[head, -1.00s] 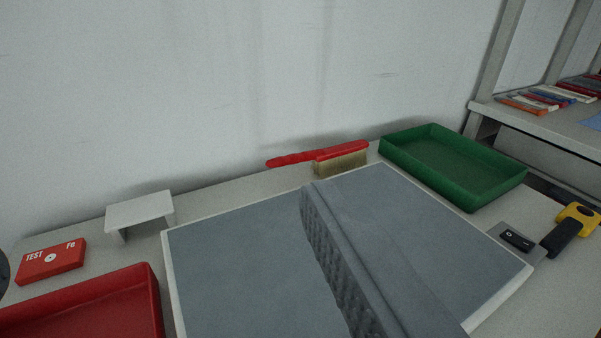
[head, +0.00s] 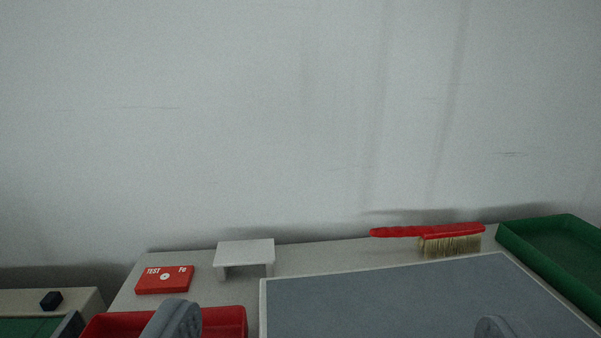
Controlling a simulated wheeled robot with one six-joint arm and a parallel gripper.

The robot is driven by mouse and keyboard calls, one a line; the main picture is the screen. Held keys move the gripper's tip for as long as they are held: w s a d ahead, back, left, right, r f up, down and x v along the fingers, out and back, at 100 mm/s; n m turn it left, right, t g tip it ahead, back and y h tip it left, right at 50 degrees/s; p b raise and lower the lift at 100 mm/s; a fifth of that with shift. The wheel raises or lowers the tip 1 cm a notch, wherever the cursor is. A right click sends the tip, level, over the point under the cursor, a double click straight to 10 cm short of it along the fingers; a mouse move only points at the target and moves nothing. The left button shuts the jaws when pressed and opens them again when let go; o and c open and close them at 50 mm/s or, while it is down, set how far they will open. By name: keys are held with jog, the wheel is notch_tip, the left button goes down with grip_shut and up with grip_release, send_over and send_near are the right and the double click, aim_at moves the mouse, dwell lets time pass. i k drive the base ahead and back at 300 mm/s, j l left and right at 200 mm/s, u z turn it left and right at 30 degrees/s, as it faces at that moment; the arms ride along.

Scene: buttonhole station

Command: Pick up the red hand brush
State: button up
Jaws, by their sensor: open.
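The red hand brush (head: 428,231) lies at the back of the worktop, close to the wall, right of centre in the head view. Its handle points left and its pale bristles face down at the right end. My gripper (head: 335,325) shows at the bottom edge as two grey fingers set wide apart, with nothing visible between them. The fingers appear nearer the camera than the brush and apart from it. The lower parts of the fingers are cut off by the frame.
A grey mat (head: 390,292) lies in front of the brush. A green tray (head: 545,247) stands just right of it. A small white stand (head: 245,251), a red TEST box (head: 165,280) and a red tray (head: 225,322) are at left. The wall (head: 300,120) rises directly behind.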

aim_at(438, 233)
jog(key=u, duration=2.1)
jog(key=z, duration=2.7)
jog(key=i+l+u, duration=0.15)
jog(key=l, duration=0.3)
jog(key=i+l+u, duration=0.15)
jog(key=l, duration=0.3)
jog(key=i+l+u, duration=0.15)
jog(key=l, duration=0.3)
jog(key=l+u, duration=0.15)
jog(key=l, duration=0.3)
